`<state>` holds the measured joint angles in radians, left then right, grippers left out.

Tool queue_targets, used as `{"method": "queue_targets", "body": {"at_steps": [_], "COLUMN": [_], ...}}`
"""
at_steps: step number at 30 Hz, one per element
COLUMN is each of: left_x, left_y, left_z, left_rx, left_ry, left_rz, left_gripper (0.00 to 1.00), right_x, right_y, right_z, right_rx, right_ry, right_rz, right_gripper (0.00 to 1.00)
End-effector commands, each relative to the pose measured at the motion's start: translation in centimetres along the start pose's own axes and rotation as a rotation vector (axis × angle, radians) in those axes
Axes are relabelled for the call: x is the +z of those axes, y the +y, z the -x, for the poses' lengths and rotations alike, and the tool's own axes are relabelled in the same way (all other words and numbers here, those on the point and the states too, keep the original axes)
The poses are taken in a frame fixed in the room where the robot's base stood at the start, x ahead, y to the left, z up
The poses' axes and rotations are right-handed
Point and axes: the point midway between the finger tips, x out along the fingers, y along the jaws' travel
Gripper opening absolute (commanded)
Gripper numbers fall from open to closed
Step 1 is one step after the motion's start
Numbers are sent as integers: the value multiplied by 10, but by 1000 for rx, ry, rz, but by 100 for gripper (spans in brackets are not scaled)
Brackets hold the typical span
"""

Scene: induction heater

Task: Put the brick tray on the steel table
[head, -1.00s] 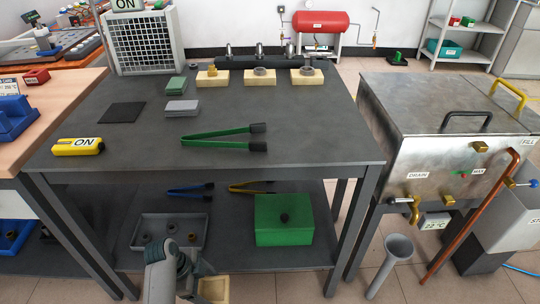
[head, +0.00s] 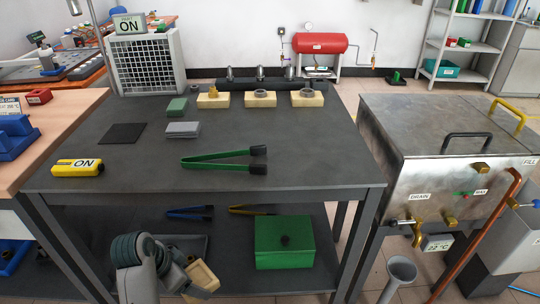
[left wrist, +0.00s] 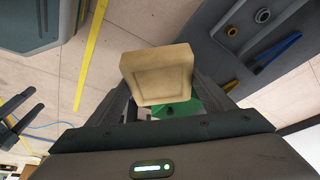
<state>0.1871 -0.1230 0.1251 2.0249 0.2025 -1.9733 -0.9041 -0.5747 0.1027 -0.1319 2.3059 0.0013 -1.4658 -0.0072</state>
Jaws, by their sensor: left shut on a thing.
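The brick tray (head: 203,276), a small cream block-like tray with a recessed face, is in my left gripper (head: 187,287), low in front of the table. In the left wrist view the tray (left wrist: 158,72) sits between the two dark fingers, which are shut on it. The steel table (head: 300,178) has a dark grey top, higher in the picture than the tray; the tray is apart from it. Dark, spread fingers at the left edge of the left wrist view look like my right gripper (left wrist: 18,112), open and empty. It is not in the head view.
A green box (head: 283,255) stands on the lower shelf. The front right of the top is clear.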

Motion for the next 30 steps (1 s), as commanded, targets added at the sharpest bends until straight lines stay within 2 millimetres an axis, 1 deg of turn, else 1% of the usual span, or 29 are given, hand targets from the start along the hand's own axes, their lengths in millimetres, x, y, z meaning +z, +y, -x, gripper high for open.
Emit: {"method": "queue_targets", "body": {"at_steps": [1, 4, 10, 17, 21, 28, 30], "left_x": [-4, -10, -14, -17, -26, -37, -44], "left_y": [-2, -5, -12, -10, -16, -22, -24], "left_z": [9, 24, 36, 47, 69, 100, 112], "left_rx": [-16, -41, -69, -82, -121, -174, -191], "left_ry": [2, 3, 3, -3, -1, -2, 2], "left_rz": [25, 88, 127, 182, 259, 388, 427], "left_gripper": [46, 46, 46, 46, 46, 46, 46], "right_x": [0, 0, 0, 0, 0, 0, 0], "right_y": [0, 0, 0, 0, 0, 0, 0], "right_z": [0, 0, 0, 0, 0, 0, 0], "right_rx": [0, 0, 0, 0, 0, 0, 0], "right_ry": [0, 0, 0, 0, 0, 0, 0], "right_rz": [0, 0, 0, 0, 0, 0, 0], "right_gripper": [66, 66, 66, 66, 66, 66, 66]}}
